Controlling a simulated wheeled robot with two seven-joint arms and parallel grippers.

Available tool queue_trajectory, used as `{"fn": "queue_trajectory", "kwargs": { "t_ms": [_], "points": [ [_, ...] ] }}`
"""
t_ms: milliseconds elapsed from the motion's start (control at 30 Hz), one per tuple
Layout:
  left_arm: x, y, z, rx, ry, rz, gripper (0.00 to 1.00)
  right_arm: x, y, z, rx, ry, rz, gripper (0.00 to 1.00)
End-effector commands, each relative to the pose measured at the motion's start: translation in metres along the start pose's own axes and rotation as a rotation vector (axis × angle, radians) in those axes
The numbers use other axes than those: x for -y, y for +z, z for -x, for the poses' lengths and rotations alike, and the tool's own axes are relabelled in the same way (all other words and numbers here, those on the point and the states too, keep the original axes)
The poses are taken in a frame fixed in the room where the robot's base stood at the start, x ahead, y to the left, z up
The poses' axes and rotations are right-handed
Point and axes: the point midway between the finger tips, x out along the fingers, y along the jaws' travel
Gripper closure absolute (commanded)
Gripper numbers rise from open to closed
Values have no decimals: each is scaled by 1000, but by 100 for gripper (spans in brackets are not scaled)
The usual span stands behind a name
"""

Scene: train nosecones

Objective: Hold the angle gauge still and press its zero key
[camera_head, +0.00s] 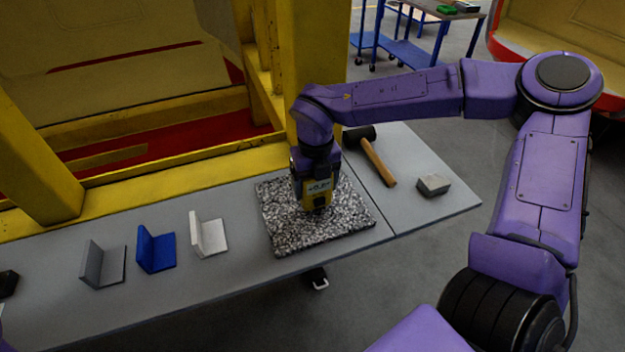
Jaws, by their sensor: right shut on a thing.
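The angle gauge (318,190) is a small yellow box with a lit display on its face. It stands on a speckled granite plate (345,228) on the grey bench. My right gripper (316,168) reaches down from above and is shut on the gauge. The gripper hides the top and back of the gauge. The zero key is too small to make out. My left gripper is not clearly in view; only a sliver of purple shows at the lower left edge.
Grey (103,266), blue (155,250) and white (208,236) angle brackets stand left of the plate on the bench (200,290). A mallet (376,160) and a grey block (433,185) lie to its right. A yellow frame (150,175) runs along the back. A blue cart (405,50) stands behind.

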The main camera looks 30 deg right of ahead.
Motion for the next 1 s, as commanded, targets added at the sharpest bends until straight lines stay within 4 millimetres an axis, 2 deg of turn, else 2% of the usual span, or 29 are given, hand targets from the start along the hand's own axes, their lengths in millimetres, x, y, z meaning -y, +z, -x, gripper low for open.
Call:
{"fn": "queue_trajectory", "kwargs": {
  "t_ms": [100,933,967,1000],
  "points": [
    [-1,2,-6,-2,1,1,57,-1,3,-8,-2,-1,0,63],
    [-1,2,-6,-2,1,1,57,-2,3,-10,-3,-1,1,63],
    [-1,2,-6,-2,1,1,57,-2,3,-10,-4,-1,1,20],
    [-1,2,-6,-2,1,1,57,-2,3,-10,-4,-1,1,7]
  ]
}}
